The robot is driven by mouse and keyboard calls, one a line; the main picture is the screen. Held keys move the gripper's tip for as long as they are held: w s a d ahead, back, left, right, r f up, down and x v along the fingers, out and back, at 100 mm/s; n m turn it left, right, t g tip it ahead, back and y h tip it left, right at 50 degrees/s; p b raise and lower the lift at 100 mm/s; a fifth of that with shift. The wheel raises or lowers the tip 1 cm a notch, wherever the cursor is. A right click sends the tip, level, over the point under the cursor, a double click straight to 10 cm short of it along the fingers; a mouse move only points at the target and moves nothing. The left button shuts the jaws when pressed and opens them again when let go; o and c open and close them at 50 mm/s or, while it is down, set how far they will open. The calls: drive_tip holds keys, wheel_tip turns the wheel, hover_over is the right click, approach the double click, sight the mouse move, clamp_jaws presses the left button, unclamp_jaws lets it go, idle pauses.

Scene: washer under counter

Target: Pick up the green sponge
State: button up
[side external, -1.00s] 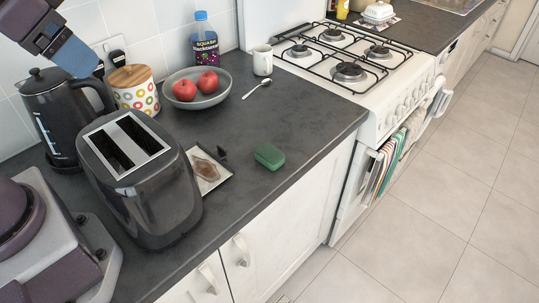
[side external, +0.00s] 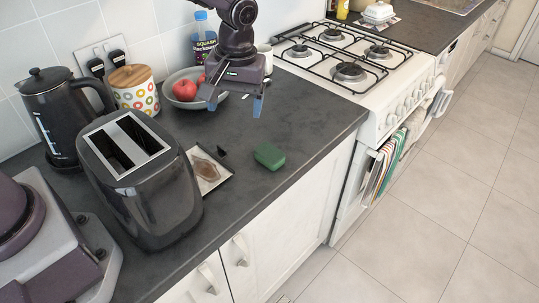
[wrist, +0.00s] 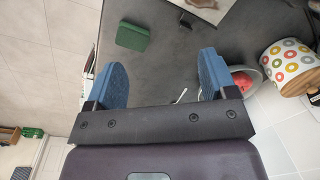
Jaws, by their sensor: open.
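The green sponge (side external: 269,156) lies flat on the dark counter (side external: 300,125), near its front edge, right of the small tray. In the wrist view the sponge (wrist: 132,36) shows beyond the left fingertip, apart from it. My gripper (side external: 235,106) is open and empty, with blue fingers pointing down. It hangs above the counter, behind the sponge, in front of the bowl and mug. In the wrist view my gripper (wrist: 160,68) has its two fingers wide apart, with bare counter between them.
A toaster (side external: 140,175) and a small tray (side external: 222,180) stand left of the sponge. A bowl (side external: 181,97) with red fruit is behind, partly covered by my gripper. A bottle (side external: 204,35) stands at the wall. The stove (side external: 350,60) is at right. Counter around the sponge is clear.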

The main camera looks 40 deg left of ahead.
drive_tip(key=w+d+f+n, duration=0.2)
drive_tip(key=w+f+n, duration=0.2)
drive_tip(key=w+f, duration=0.15)
drive_tip(key=n, duration=0.7)
hover_over(269, 152)
drive_tip(key=shift+t+y, duration=0.3)
wheel_tip(269, 152, down, 7)
drive_tip(key=shift+w+d+r, duration=0.1)
drive_tip(key=shift+d, duration=0.05)
drive_tip(key=shift+f, duration=2.9)
drive_tip(key=c, duration=1)
